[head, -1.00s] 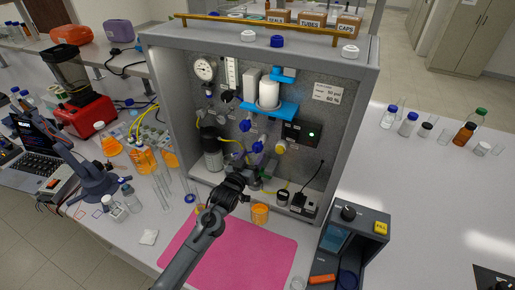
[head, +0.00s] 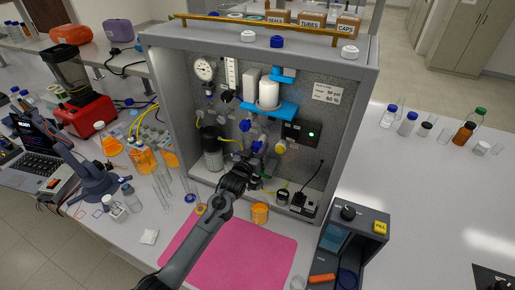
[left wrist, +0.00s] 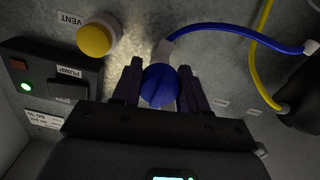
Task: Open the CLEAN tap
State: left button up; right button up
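A blue tap knob (left wrist: 160,86) is between the two fingers of my left gripper (left wrist: 158,85) in the left wrist view. The fingers stand apart on either side of it; firm contact is not visible. In the head view my left gripper (head: 246,168) reaches into the rig cabinet, just below this blue knob (head: 257,146). A second blue knob (head: 245,125) is higher and to the left. The small labels near the knob are too faint to read, so I cannot confirm which one is CLEAN. My right gripper is not in view.
A yellow VENT knob (left wrist: 94,40) and the PUMP switch box (left wrist: 55,78) are close beside the gripper. Blue tubing (left wrist: 225,28) and yellow tubing (left wrist: 262,65) run nearby.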

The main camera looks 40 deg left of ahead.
pick_arm(q)
jog(key=c, duration=0.5)
jog(key=shift+o, duration=0.2)
jog(key=shift+n, duration=0.3)
jog(key=n+p, duration=0.1)
jog(key=n, duration=0.2)
jog(key=n+p, duration=0.1)
jog(key=n, duration=0.3)
jog(key=shift+d, duration=0.1)
jog(key=n+p, duration=0.2)
jog(key=n, duration=0.3)
jog(key=shift+r+n, duration=0.1)
jog(key=shift+n, duration=0.2)
jog(key=n+p, duration=0.1)
jog(key=n, duration=0.3)
jog(key=shift+n, duration=0.3)
